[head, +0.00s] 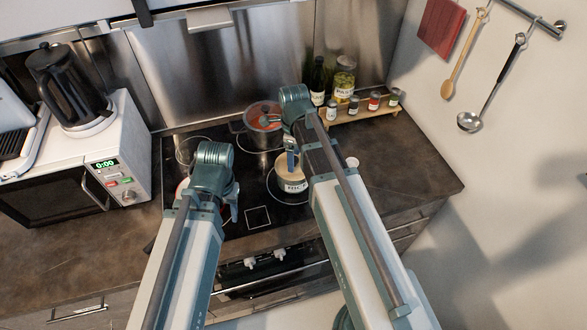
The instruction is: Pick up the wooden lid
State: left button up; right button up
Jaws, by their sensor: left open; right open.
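A white jar (293,186) with dark lettering stands on the black cooktop. The wooden lid (291,170) appears as a light tan round top on this jar. My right gripper (291,160) is at the lid's far edge in the picture, open; whether it touches the lid cannot be told. My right arm hides the area just right of the jar. My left gripper (233,211) is open and empty over the left part of the cooktop, left of the jar, mostly hidden by its own wrist.
A pot (239,127) with red contents stands behind the jar. A spice rack (366,114), bottle (317,79) and large jar (344,78) stand at the back right. A microwave (75,165) with a black kettle (66,85) is at left.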

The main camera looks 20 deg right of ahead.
grip_shut()
dwell(0.3)
jog(key=shift+r, duration=0.15)
jog(key=shift+r+p, duration=0.95)
jog(key=shift+p, duration=0.1)
notch_tip(320, 180, up, 2)
jog(key=shift+r+p, duration=0.1)
jog(key=shift+p, duration=0.95)
jog(key=s+a, duration=0.4)
jog(key=a, duration=1.1)
jog(key=shift+s+a+r+p, duration=0.2)
jog(key=shift+r+p, duration=0.15)
jog(key=shift+p, duration=0.05)
